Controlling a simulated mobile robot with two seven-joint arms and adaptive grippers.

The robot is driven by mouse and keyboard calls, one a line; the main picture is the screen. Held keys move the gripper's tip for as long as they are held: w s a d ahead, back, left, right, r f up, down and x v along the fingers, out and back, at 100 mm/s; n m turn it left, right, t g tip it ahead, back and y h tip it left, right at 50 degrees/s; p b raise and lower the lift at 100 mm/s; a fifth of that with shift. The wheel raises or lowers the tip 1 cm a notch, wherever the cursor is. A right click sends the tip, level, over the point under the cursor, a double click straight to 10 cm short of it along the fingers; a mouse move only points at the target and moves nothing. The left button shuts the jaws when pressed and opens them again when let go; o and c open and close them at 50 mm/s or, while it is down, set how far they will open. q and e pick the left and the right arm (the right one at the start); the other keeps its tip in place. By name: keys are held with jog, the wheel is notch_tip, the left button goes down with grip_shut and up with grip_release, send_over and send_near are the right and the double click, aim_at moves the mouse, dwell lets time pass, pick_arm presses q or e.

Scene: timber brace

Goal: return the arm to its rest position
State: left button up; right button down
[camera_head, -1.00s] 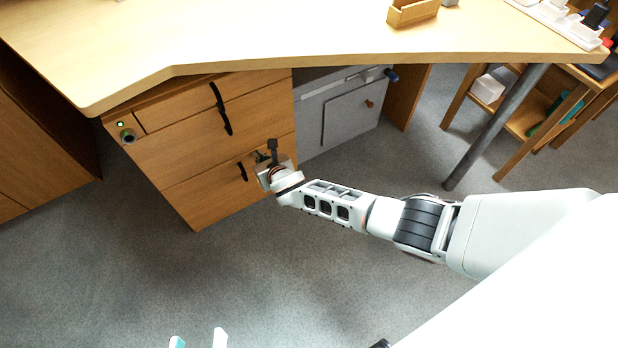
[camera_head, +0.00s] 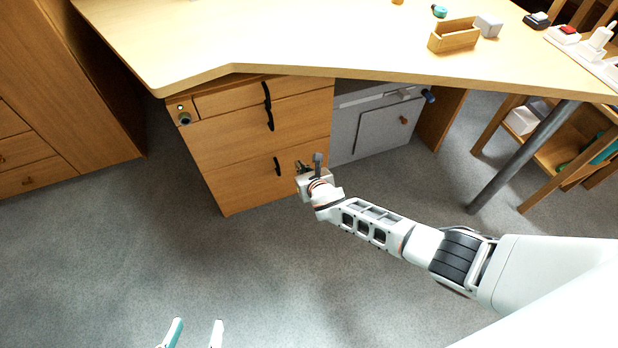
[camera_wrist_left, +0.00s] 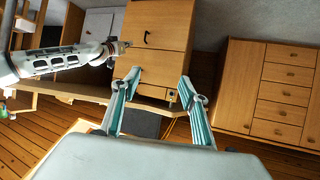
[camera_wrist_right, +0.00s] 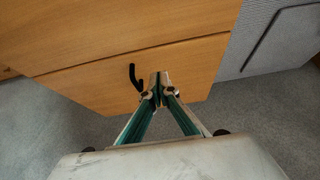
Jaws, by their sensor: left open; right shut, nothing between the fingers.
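My right arm reaches in from the right of the head view. Its gripper (camera_head: 306,163) is shut and empty, in front of the lower part of the wooden drawer unit (camera_head: 235,185). In the right wrist view the closed fingertips (camera_wrist_right: 160,82) appear just right of a black drawer handle (camera_wrist_right: 135,77); I cannot tell the exact gap. My left gripper (camera_head: 196,330) is at the bottom edge of the head view, over the floor. In the left wrist view its fingers (camera_wrist_left: 158,80) are wide apart with nothing between them.
The desk top (camera_head: 290,45) overhangs the drawers and carries a small wooden box (camera_head: 453,36). A grey cabinet (camera_head: 378,125) is right of the drawers, then a dark desk leg (camera_head: 520,155). A wooden cabinet (camera_head: 60,90) stands left. The grey floor (camera_head: 120,260) is clear.

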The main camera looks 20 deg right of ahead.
pick_arm(q)
jog(key=shift+s+a+f+m+g+y+p, duration=0.1)
jog(key=shift+s+a+f+m+y+p, duration=0.15)
jog(key=shift+a+p, duration=0.3)
jog(key=shift+s+a+f+g+p, duration=0.1)
jog(key=shift+a+f+p, duration=0.2)
jog(key=shift+a+p, duration=0.2)
jog(key=shift+s+a+f+m+g+y+p, duration=0.1)
jog(key=shift+s+a+f+m+y+p, duration=0.15)
jog(key=shift+a+p, duration=0.3)
pick_arm(e)
jog(key=v, duration=0.6)
jog(key=shift+s, duration=0.4)
